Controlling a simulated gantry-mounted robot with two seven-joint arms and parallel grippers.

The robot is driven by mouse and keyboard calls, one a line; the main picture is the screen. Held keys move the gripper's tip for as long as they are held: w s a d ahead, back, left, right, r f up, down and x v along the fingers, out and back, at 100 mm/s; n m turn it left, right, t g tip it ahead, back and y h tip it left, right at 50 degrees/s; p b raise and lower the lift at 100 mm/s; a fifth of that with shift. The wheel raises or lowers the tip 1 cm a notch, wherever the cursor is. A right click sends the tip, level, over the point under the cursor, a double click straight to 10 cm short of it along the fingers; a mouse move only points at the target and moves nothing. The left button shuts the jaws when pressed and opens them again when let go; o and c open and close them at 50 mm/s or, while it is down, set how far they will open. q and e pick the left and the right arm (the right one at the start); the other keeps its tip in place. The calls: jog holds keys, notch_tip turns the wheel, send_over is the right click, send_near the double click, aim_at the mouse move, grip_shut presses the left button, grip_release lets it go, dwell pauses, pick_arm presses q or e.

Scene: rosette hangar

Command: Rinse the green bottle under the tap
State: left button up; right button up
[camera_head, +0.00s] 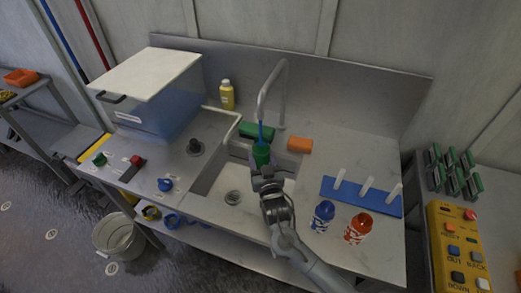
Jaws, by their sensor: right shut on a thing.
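The green bottle (261,154) is upright in my right gripper (265,175), which is shut on it, over the sink. The tap (272,90) arches above it, and a blue stream comes down from the spout to the bottle's top. The sink basin (212,181) is set in the steel counter, and its drain shows below and left of the gripper. The lower part of the bottle is hidden by the gripper. My left gripper is not in view.
A blue bottle (322,215) and a red-orange bottle (358,228) stand right of the sink, in front of a blue rack (345,196) with white pegs. An orange block (299,145) and a green block lie behind the sink. A lidded tank (160,110) stands left.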

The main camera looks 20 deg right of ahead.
aim_at(261, 163)
jog(key=shift+s+a+r+p, duration=0.1)
jog(key=shift+s+a+p, duration=0.15)
jog(key=shift+s+p, duration=0.4)
jog(key=shift+s+a+r+p, duration=0.15)
jog(key=shift+s+p, duration=0.3)
jog(key=shift+s, duration=0.45)
jog(key=shift+s+a+f+p, duration=0.1)
jog(key=shift+s+a+p, duration=0.2)
jog(key=shift+s+p, duration=0.35)
jog(key=shift+s+a+p, duration=0.25)
jog(key=shift+s+p, duration=0.2)
jog(key=shift+s, duration=0.55)
jog(key=shift+w, duration=0.1)
